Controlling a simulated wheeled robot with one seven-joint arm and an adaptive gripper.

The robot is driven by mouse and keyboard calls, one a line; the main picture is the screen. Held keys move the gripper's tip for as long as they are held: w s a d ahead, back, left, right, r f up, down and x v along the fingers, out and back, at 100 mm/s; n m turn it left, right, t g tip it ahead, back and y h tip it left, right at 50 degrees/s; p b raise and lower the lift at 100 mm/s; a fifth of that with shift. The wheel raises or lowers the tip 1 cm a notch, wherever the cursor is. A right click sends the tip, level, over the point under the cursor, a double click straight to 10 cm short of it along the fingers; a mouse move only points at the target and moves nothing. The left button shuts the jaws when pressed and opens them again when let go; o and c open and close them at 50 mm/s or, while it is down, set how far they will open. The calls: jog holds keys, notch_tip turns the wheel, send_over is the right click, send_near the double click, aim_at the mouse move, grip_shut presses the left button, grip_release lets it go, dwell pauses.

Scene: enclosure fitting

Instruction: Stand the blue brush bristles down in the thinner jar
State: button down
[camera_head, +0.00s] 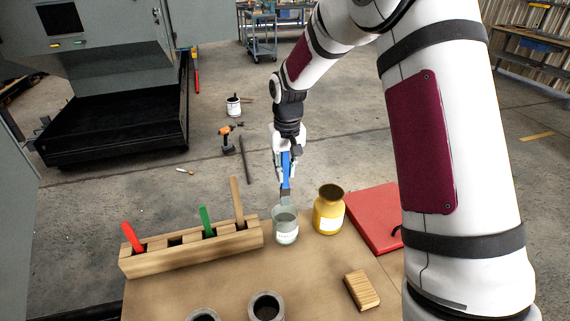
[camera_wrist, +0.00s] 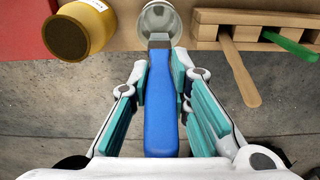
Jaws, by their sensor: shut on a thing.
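The blue brush (camera_head: 286,168) is held in my gripper (camera_head: 285,158), handle up and bristle end down. In the wrist view my gripper (camera_wrist: 162,75) is shut on the blue handle (camera_wrist: 161,110), with a pad on each side. The thinner jar (camera_head: 286,229) is a pale glass jar with a white label on the wooden table. The brush's lower end is at the jar's mouth in the head view; whether it is inside the rim is hard to tell. The jar's rim (camera_wrist: 160,12) also shows in the wrist view, around the brush's far end.
A yellow jar (camera_head: 328,212) stands close right of the thinner jar. A wooden rack (camera_head: 190,250) with red, green and plain wooden handles stands to the left. A red book-like object (camera_head: 372,217), a wooden block (camera_head: 361,290) and two grey cups (camera_head: 266,306) are also on the table.

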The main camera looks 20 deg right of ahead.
aim_at(285, 195)
jog(key=shift+f+b, duration=1.65)
jog(key=shift+f, duration=3.2)
jog(key=c, duration=1.4)
grip_release()
jog(key=r, duration=1.2)
jog(key=shift+s, duration=0.35)
